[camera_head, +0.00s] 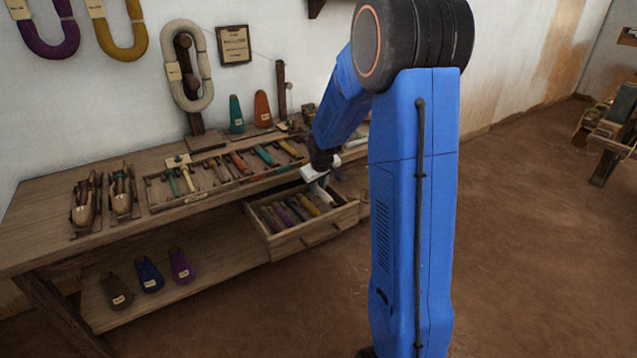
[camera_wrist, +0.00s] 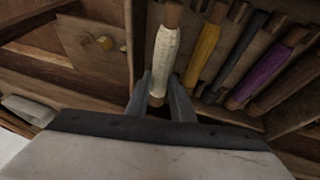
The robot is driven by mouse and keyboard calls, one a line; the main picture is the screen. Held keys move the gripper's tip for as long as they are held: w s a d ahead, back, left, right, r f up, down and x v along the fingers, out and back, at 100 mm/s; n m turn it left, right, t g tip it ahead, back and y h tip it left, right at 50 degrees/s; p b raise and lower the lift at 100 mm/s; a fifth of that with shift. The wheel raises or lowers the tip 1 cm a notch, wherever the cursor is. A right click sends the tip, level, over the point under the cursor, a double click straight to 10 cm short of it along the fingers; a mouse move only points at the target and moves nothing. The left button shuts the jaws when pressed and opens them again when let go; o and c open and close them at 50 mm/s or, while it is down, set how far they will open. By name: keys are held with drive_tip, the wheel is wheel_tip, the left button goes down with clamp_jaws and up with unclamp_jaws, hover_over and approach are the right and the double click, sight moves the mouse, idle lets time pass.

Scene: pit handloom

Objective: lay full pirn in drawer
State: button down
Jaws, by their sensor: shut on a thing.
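My gripper (camera_wrist: 160,97) is shut on a cream-wound pirn (camera_wrist: 165,52) with brown wooden ends. In the head view my gripper (camera_head: 319,184) is low over the right part of the open drawer (camera_head: 312,237). In the wrist view the held pirn lies beside a row of pirns: a yellow one (camera_wrist: 205,52), a dark grey one (camera_wrist: 239,57), a purple one (camera_wrist: 262,76) and a brown one (camera_wrist: 287,80). A drawer divider runs close to the held pirn's left. I cannot tell whether the pirn touches the drawer floor.
The wooden bench (camera_head: 45,217) carries a rack of coloured pirns (camera_head: 205,178) above the drawer and two shuttles (camera_head: 87,207) at left. Yarn cones (camera_head: 237,114) stand at the back.

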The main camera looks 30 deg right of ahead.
drive_tip(key=shift+f, duration=1.7)
drive_tip(key=c, duration=1.2)
unclamp_jaws()
drive_tip(key=shift+o, duration=0.2)
drive_tip(key=shift+r, duration=0.15)
drive_tip(key=shift+r, duration=3.9)
